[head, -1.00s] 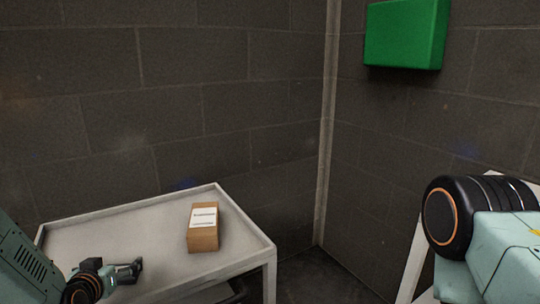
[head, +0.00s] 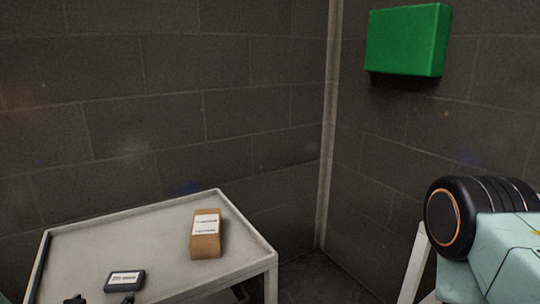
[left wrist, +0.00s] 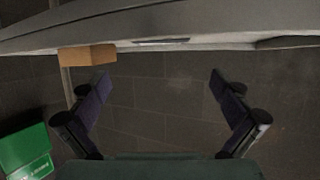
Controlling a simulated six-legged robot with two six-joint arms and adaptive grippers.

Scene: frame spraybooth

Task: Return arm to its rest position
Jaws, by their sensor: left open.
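My left gripper (head: 102,299) shows only as two dark fingertips at the bottom edge of the head view, by the near edge of the table. In the left wrist view my left gripper (left wrist: 159,80) is open, its fingers wide apart with nothing between them. A small dark case with a white label (head: 125,281) lies on the table just beyond the fingertips, apart from them as far as I can tell. My right gripper is not in view; a part of my right arm shows at the right of the head view.
A light grey rimmed table (head: 90,248) stands at the lower left. A brown carton with a white label (head: 206,245) stands on its right part. A green box (head: 405,40) hangs on the right block wall. Much of the tabletop between is bare.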

